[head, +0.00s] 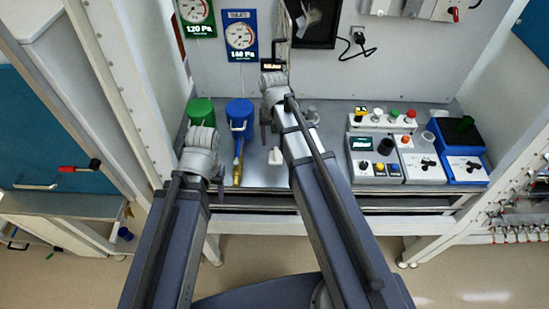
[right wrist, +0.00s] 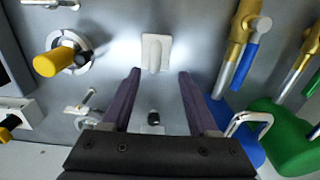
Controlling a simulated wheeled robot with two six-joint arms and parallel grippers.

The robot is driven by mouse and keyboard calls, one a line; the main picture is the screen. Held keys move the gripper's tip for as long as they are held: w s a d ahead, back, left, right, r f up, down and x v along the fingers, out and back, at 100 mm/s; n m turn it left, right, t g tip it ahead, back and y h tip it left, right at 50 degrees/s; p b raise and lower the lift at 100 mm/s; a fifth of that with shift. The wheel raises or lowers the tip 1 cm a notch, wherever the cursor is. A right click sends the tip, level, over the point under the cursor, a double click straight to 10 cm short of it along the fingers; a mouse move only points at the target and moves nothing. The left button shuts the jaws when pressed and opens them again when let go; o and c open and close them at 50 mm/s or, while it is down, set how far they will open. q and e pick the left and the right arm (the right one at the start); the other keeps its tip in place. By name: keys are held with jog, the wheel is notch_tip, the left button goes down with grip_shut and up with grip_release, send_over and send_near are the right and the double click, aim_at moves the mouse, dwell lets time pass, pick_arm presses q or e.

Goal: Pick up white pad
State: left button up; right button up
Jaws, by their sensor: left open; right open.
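The white pad (head: 275,156) is a small pale piece on the grey bench, just left of my right arm in the head view. In the right wrist view the white pad (right wrist: 156,53) lies flat with a raised ridge, just beyond the fingertips. My right gripper (right wrist: 158,72) is open with its purple fingers apart, pointing toward the pad, with nothing held. In the head view my right arm hides part of that gripper. My left gripper (head: 205,188) is open and empty near the bench's front edge, left of the pad.
A blue canister (head: 240,109) and a green canister (head: 201,108) stand left of the pad. A yellow knob (right wrist: 54,62) shows in the right wrist view. Control boxes with coloured buttons (head: 382,120) and a blue-sided box (head: 460,150) fill the right of the bench.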

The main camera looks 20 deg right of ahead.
aim_at(276, 149)
jog(key=shift+f, duration=0.1)
jog(key=f+b, duration=0.3)
jog(key=s+f+b, duration=0.1)
jog(key=f+b, duration=0.1)
jog(key=shift+d+f, duration=0.1)
jog(key=shift+d, duration=0.2)
grip_shut()
dwell(0.4)
